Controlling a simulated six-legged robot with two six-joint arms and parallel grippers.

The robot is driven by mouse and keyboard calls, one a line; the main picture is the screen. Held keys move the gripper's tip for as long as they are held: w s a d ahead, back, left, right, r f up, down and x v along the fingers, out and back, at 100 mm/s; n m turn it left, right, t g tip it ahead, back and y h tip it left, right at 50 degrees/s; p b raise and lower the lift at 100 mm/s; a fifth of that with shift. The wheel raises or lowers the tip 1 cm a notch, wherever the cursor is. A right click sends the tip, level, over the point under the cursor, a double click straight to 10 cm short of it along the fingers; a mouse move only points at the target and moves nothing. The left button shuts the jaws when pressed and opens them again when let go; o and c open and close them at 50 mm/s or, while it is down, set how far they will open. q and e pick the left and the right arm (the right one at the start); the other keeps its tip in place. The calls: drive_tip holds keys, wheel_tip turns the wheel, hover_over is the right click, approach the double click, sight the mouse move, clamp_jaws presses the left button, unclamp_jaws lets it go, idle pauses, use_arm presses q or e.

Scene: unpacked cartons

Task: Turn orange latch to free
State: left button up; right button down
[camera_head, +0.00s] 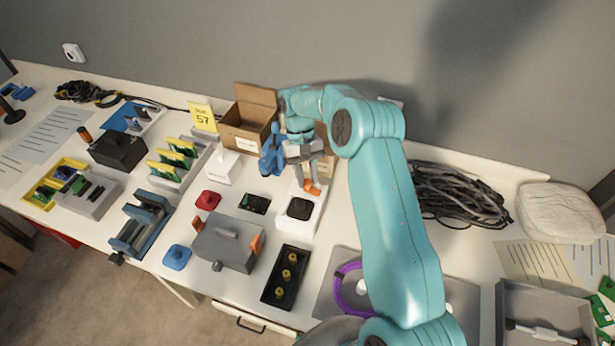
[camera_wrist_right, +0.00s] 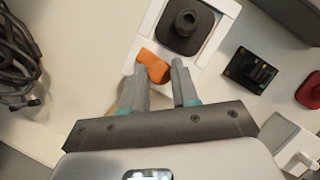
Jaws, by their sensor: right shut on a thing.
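The orange latch (camera_head: 312,187) sits at the back edge of a white block (camera_head: 294,222) that carries a dark square part with a round knob (camera_head: 299,208). In the right wrist view, the orange latch (camera_wrist_right: 152,66) lies at an angle beside the dark part (camera_wrist_right: 183,24). My right gripper (camera_head: 308,180) reaches down to the latch from behind. Its fingertips (camera_wrist_right: 160,68) are on either side of the latch, shut on it, and hide part of it. My left gripper is not in view.
A small green board (camera_head: 255,203) and a black tray (camera_head: 286,275) lie close by. An open carton (camera_head: 247,135) and a blue object (camera_head: 272,152) stand behind.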

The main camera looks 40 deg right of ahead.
drive_tip(key=shift+w+d+r+n+h, duration=0.1)
drive_tip(key=shift+w+r+n+h, duration=0.15)
drive_tip(key=shift+n, duration=0.35)
drive_tip(key=c, duration=0.9)
unclamp_jaws()
drive_tip(key=shift+f, duration=0.15)
drive_tip(key=shift+o, duration=0.2)
drive_tip(key=shift+s, duration=0.1)
